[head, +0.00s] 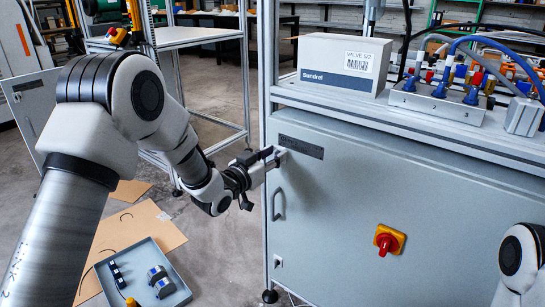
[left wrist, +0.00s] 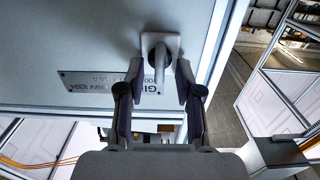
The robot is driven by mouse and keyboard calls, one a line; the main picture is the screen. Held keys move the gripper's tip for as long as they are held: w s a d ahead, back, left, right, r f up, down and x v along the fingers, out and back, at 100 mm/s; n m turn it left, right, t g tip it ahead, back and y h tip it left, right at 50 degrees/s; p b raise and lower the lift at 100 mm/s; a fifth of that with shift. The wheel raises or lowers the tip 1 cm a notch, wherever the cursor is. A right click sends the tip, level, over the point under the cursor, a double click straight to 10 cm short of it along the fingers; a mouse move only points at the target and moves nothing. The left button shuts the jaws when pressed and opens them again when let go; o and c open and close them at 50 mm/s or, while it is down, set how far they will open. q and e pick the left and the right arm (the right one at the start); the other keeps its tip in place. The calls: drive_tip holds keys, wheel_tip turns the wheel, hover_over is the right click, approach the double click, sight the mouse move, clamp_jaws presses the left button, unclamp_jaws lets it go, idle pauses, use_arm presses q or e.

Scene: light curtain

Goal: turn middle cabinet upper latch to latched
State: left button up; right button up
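The middle cabinet (head: 345,215) is grey, with its door closed in the head view. Its upper latch (left wrist: 162,48) shows in the left wrist view as a pale square base with a grey lever. The lever runs toward the bottom of that picture. My left gripper (left wrist: 159,82) is open, with one finger on each side of the lever and a visible gap on both sides. In the head view my left gripper (head: 266,162) is at the door's upper left corner and mostly hides the latch. My right gripper is out of view; only part of my right arm shows at the lower right.
A dark nameplate (head: 300,147) sits beside the latch. Below are a door handle (head: 279,205), a lower latch (head: 278,262) and a red-yellow switch (head: 389,240). A box (head: 344,66) and a connector block (head: 437,101) stand on top. A blue-grey tray (head: 176,291) lies on the floor.

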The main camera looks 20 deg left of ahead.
use_arm(q)
drive_tip(key=shift+c, duration=0.4)
clamp_jaws()
drive_tip(key=shift+w+a+f+n+p, duration=0.1)
drive_tip(key=shift+a+f+n+p, duration=0.1)
drive_tip(key=shift+n+p, duration=2.15)
drive_tip(key=shift+a+f+n+p, duration=0.2)
drive_tip(key=shift+n+p, duration=0.75)
drive_tip(key=shift+n, duration=2.7)
drive_tip(key=shift+w+a+f+n+p, duration=0.1)
drive_tip(key=shift+a+f+n+p, duration=0.1)
drive_tip(key=shift+n+p, duration=2.15)
drive_tip(key=shift+n+b, duration=0.7)
drive_tip(key=shift+n, duration=0.05)
